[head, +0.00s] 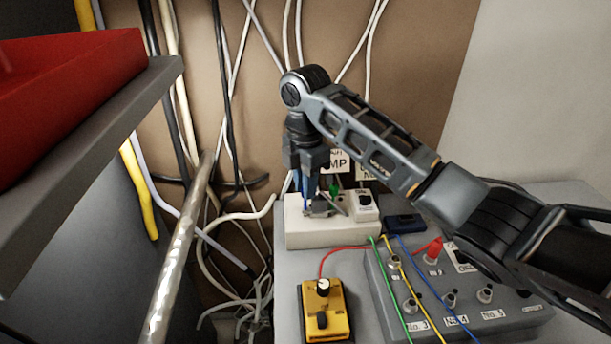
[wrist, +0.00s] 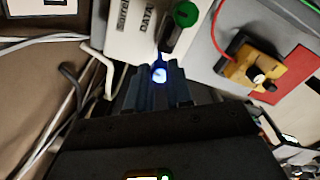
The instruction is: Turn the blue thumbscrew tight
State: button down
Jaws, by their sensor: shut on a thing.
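The blue thumbscrew (wrist: 158,74) shows between my fingertips in the wrist view, with a bright pale-blue spot on it. My gripper (wrist: 157,86) is shut on it from both sides. In the head view my gripper (head: 311,195) points down over the white box (head: 318,236), with a little blue showing at its fingers. The white box also shows in the wrist view (wrist: 136,38), with printed labels. The thumbscrew's lower part and thread are hidden, so I cannot tell how tight it is.
A green knob (wrist: 187,14) stands close beside my fingers. A yellow box (head: 325,312) and a grey panel (head: 440,300) with several knobs and coloured wires lie in front. Loose cables (head: 235,275) hang at the left, below a red tray (head: 70,95).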

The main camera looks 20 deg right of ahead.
jog(key=m+p, duration=0.3)
jog(key=shift+a+r+m, duration=0.1)
jog(key=shift+r+m, duration=0.15)
jog(key=shift+m, duration=0.15)
jog(key=m+p, duration=0.2)
jog(key=shift+f+m, duration=0.1)
jog(key=shift+m, duration=0.2)
jog(key=m, duration=0.3)
jog(key=shift+f+m+p, duration=0.15)
jog(key=shift+m+p, duration=0.15)
jog(key=shift+p, duration=0.1)
jog(key=m, duration=0.4)
jog(key=shift+m, duration=0.3)
jog(key=m, duration=0.3)
jog(key=shift+m, duration=0.3)
jog(key=m, duration=0.4)
jog(key=shift+m, duration=0.3)
jog(key=m, duration=0.4)
jog(key=shift+m, duration=1.7)
